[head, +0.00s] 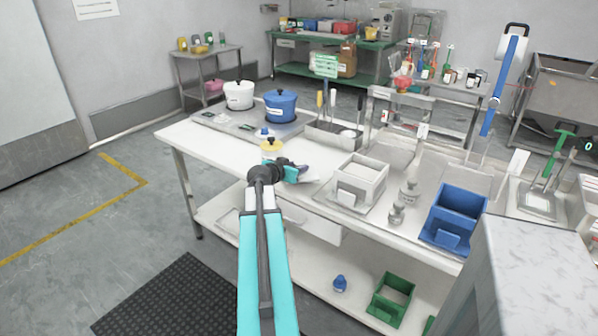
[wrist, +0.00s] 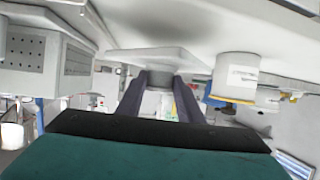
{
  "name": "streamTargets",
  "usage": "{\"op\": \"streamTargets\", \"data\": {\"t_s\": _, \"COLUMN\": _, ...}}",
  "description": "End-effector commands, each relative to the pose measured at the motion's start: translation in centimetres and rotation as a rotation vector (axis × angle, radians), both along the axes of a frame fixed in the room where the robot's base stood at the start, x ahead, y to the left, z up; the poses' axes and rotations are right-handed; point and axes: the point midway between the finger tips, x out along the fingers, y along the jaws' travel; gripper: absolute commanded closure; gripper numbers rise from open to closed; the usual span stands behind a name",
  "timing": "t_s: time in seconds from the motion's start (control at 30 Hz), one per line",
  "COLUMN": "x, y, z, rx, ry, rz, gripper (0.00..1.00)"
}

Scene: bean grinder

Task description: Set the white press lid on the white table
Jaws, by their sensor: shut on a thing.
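My gripper (head: 300,170) is over the front part of the white table (head: 215,143). It is shut on the white press lid (head: 310,182), a flat white plate with a small grey knob. In the wrist view, which looks upside down, the two dark fingers (wrist: 172,98) close around the knob, and the lid's plate (wrist: 155,56) lies flat against or very near the table surface (wrist: 60,12). I cannot tell whether the plate touches the table. In the head view the gripper hides part of the lid.
A white bin (head: 357,180) stands to the right, with a blue bin (head: 456,212) beyond. A white pot (head: 239,96) and a blue pot (head: 280,106) stand at the back. The table's left front is clear.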

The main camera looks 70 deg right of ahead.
Motion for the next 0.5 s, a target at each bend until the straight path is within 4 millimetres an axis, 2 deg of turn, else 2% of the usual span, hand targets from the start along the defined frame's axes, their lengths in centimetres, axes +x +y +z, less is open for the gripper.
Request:
{"op": "streamTargets", "data": {"t_s": 0.03, "x": 0.1, "y": -0.8, "z": 0.1, "rx": 0.0, "ry": 0.0, "rz": 0.0, "gripper": 0.93}}
{"op": "streamTargets", "data": {"t_s": 0.2, "x": 0.1, "y": -1.7, "z": -0.1, "rx": -0.001, "ry": 0.001, "rz": 0.0, "gripper": 0.93}}
{"op": "streamTargets", "data": {"t_s": 0.5, "x": 0.0, "y": -1.8, "z": -0.2, "rx": -0.001, "ry": 0.0, "rz": 0.0, "gripper": 0.93}}
